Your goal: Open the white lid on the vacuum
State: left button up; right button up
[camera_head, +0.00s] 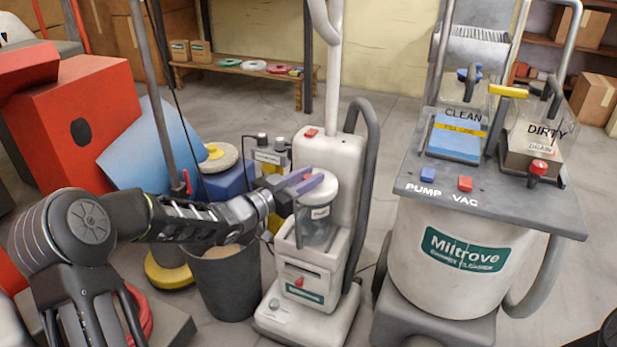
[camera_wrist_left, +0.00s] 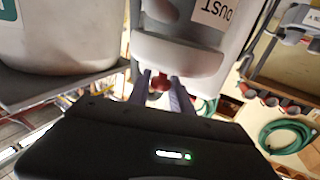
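The white upright vacuum (camera_head: 333,165) stands on the floor in the middle of the head view. Its clear dust cup (camera_head: 318,232) sits in the front of the body under a rounded white lid (camera_head: 324,194). My left gripper (camera_head: 308,183) reaches in from the left, its purple fingers in front of the lid and hiding part of it. In the left wrist view the white lid (camera_wrist_left: 180,55) is close ahead, with a small red tab (camera_wrist_left: 160,82) at its edge. The left fingers (camera_wrist_left: 162,88) are apart, one on each side of the tab; contact is unclear. My right gripper is out of view.
A large Miltrove carpet cleaner (camera_head: 420,245) stands close on the right. A dark bin (camera_head: 225,285) and a blue bucket (camera_head: 228,180) stand left of the vacuum, below and behind my left arm. A dark hose (camera_head: 371,180) runs down the vacuum's right side.

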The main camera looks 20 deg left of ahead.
pick_arm(q)
grip_shut()
dwell(1.0)
